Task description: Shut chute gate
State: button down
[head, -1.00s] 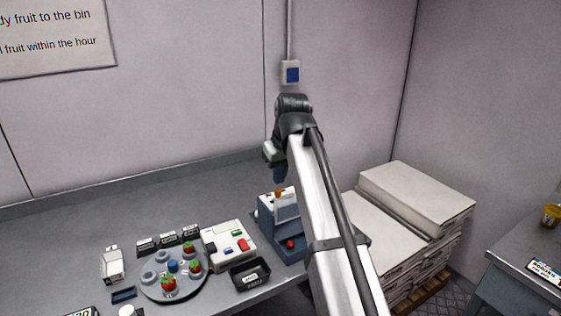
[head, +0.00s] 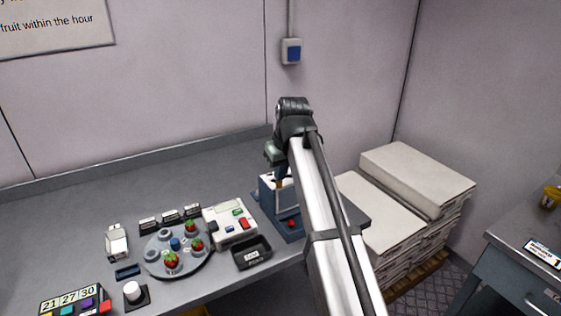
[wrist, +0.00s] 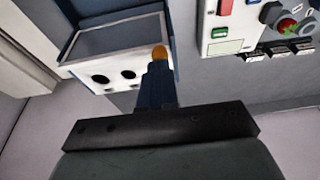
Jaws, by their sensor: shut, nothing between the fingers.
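The chute unit (head: 267,201) is a blue-grey box with a white front part, standing at the table's right end. In the wrist view its white part (wrist: 122,76) has dark round holes below a grey top face. A small orange knob (wrist: 159,52) shows at its edge. My gripper (wrist: 157,68) is shut and empty, its blue fingertips right at the knob; I cannot tell whether they touch. In the head view my gripper (head: 280,184) points down over the unit and hides part of it. I cannot make out how far the gate stands open.
A white control box (head: 229,222) with red and green buttons stands left of the unit, behind a black tray (head: 251,252). A round grey plate (head: 178,269) holds strawberries. Stacked pale sheets (head: 417,180) stand on the right. The table's back left (head: 70,215) is clear.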

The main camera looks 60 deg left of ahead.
jog(key=shift+d+f, duration=0.15)
jog(key=shift+f, duration=0.8)
jog(key=shift+s, duration=0.1)
jog(key=shift+r, duration=0.1)
jog(key=shift+r, duration=0.3)
jog(key=a+v, duration=0.1)
jog(key=v, duration=1.2)
jog(key=shift+r, duration=0.6)
